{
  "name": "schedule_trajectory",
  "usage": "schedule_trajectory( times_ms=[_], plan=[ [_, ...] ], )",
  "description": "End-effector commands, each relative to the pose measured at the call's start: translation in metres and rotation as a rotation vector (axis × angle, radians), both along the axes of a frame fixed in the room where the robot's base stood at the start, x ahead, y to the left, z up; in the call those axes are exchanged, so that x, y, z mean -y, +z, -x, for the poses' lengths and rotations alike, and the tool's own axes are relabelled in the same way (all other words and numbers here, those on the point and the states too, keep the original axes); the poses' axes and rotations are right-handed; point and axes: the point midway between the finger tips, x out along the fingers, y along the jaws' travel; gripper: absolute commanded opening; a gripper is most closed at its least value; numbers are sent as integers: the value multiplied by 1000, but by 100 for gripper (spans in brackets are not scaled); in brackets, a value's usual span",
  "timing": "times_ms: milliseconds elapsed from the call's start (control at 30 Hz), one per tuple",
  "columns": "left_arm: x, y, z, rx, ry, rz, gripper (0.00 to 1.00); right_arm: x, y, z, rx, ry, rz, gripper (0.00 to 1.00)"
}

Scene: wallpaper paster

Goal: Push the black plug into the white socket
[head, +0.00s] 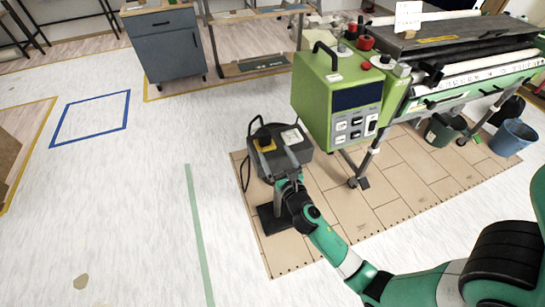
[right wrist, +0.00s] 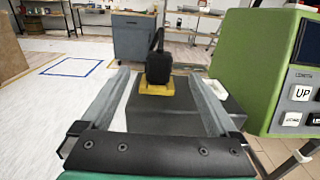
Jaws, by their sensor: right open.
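A dark grey box (head: 302,156) stands on the wooden floor panel. On its top, the black plug (head: 262,133) stands upright in a yellow base (head: 265,145), and a white socket (head: 291,137) lies to the right of it. My right gripper (head: 279,158) is open over the near side of the box, pointing at the plug. In the right wrist view the black plug (right wrist: 158,62) and yellow base (right wrist: 157,87) show ahead, between the spread fingers of my right gripper (right wrist: 160,75), with nothing held. My left gripper is not in view.
The green machine (head: 318,105) stands just right of the box, and its control panel (right wrist: 300,90) is close at the right in the wrist view. A grey cabinet (head: 165,45) stands at the back. A blue bucket (head: 512,136) is far right.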

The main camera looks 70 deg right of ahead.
Motion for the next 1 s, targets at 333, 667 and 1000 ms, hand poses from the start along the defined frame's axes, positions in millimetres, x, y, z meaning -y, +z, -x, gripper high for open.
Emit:
schedule_trajectory(
  times_ms=[333,667,1000],
  plan=[
    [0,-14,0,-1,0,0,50,40,-1,-39,3,-3,0,95],
    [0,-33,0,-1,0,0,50,78,-1,-77,2,-1,1,95],
    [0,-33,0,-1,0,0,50,81,1,-81,1,0,0,95]
  ],
)
